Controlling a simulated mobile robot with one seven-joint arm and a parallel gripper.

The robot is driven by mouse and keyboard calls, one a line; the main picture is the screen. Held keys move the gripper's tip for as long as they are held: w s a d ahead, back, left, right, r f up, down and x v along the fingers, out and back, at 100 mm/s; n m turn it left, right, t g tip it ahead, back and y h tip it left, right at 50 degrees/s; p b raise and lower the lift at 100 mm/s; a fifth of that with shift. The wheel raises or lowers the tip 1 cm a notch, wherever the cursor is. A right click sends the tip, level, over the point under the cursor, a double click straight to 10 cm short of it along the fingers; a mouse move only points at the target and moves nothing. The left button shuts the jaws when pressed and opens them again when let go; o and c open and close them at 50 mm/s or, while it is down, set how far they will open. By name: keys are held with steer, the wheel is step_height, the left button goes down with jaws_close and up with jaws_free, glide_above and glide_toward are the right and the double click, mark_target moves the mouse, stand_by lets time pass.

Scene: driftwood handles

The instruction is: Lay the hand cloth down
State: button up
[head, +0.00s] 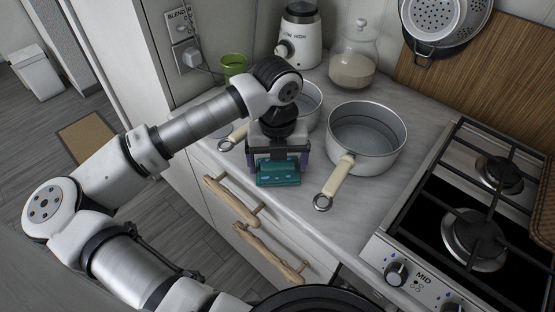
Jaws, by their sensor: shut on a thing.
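The hand cloth (279,174) is a folded teal piece held at my gripper (278,162). My gripper points down over the front edge of the counter, between two pans. Its fingers are shut on the cloth. Whether the cloth touches the counter top (300,205) cannot be told from this view. My wrist hides part of the pan behind it.
A large pan (385,148) stands right of my gripper, its cream handle (338,180) pointing forward. A smaller pan (308,106) stands behind. A gas hob (465,215) is at right. Driftwood handles (268,252) stick out from the drawer fronts. A blender, jar and green cup stand at the back.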

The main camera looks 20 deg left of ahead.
mark_target(276, 163)
steer(key=shift+f+b, duration=0.2)
steer(key=shift+b, duration=0.25)
steer(key=o, duration=0.6)
steer(key=shift+r, duration=0.1)
steer(key=shift+r+p, duration=0.25)
steer(key=shift+p, duration=0.6)
steer(key=r+b, duration=0.3)
steer(key=r, duration=1)
steer(key=shift+s+r+b, duration=0.2)
steer(key=shift+b, duration=0.2)
steer(key=shift+s+f, duration=0.1)
